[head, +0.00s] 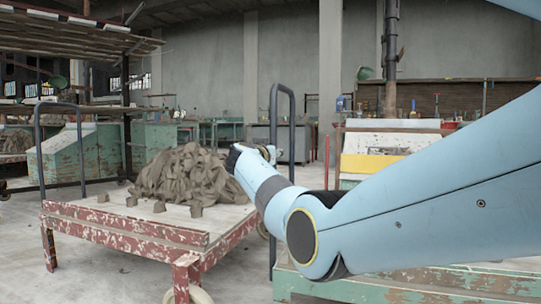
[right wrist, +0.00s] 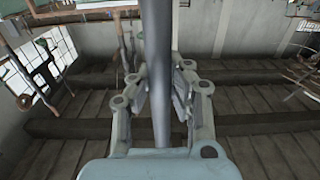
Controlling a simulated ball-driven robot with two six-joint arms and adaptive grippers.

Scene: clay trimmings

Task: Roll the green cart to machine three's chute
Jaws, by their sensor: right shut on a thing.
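The green cart (head: 405,287) is at the lower right of the head view, with chipped green paint; my right arm covers much of it. A dark upright bar handle (head: 273,115) rises at its left end. My right gripper (head: 268,153) is at this handle, partly hidden by its own wrist. In the right wrist view the fingers are shut on the dark bar (right wrist: 158,75), which runs upright between them. My left gripper is not in view. I cannot tell which machine is number three, or make out its chute.
A red, chipped cart (head: 130,234) stands close on the left, with a heap of clay trimmings (head: 190,173) and several small lumps on it. A green sloped bin (head: 75,158) is behind it. A bench with a yellow panel (head: 368,164) stands behind my right arm. Some floor (head: 110,278) is bare at the lower left.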

